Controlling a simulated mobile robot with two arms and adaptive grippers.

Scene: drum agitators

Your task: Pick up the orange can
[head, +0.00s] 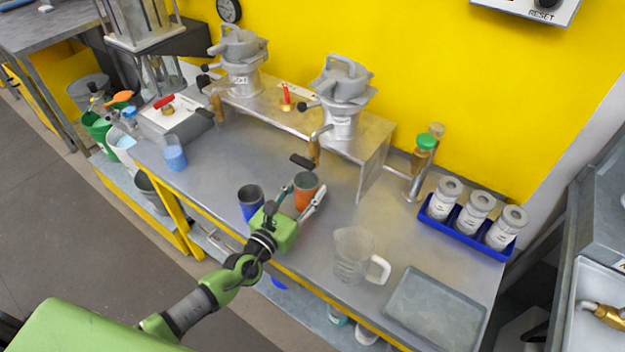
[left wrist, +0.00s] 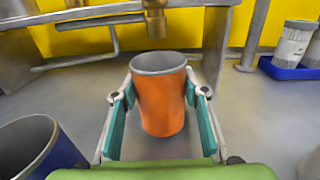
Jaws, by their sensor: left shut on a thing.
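The orange can (head: 306,188) is upright and open-topped, with a grey rim, near the middle of the steel bench (head: 225,160). My left gripper (head: 304,199) reaches it from the front and is shut on it, one finger on each side. In the left wrist view the orange can (left wrist: 160,103) stands between the teal finger pads of the left gripper (left wrist: 160,92). Whether its base touches the bench is hard to tell. My right gripper is not in view.
A blue can (head: 250,203) stands just left of the gripper. A clear jug (head: 352,255) and a grey tray (head: 435,308) are to the right. Behind is a raised steel stand (head: 372,143) with valves and a spout. A blue rack (head: 466,238) holds white jars.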

